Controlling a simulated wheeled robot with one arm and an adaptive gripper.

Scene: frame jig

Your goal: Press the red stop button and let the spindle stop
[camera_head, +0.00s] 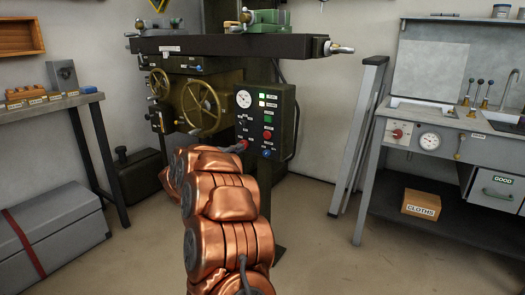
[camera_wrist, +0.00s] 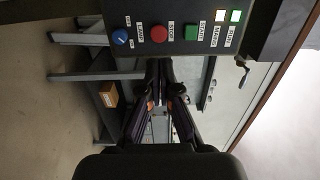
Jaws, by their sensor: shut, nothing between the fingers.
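The red stop button (camera_wrist: 159,33) sits on the dark control panel (camera_wrist: 176,14), between a green START button (camera_wrist: 191,33) and a blue LAMP knob (camera_wrist: 120,37). In the head view the red button (camera_head: 267,135) shows on the panel (camera_head: 283,112) of the green milling machine. My gripper (camera_wrist: 159,64) is shut and empty, its fingertips just below the red button in the wrist picture. I cannot tell the remaining distance to the panel. In the head view my copper arm hides the gripper. The RUN lamp (camera_wrist: 236,15) and MAINS lamp (camera_wrist: 232,30) are lit. Spindle motion cannot be told.
The machine's long dark table (camera_head: 225,47) juts out above the panel. A handwheel (camera_head: 201,104) and a dial (camera_head: 243,98) are left of the buttons. A grey bench (camera_head: 455,148) with a cloths box (camera_head: 421,204) stands right.

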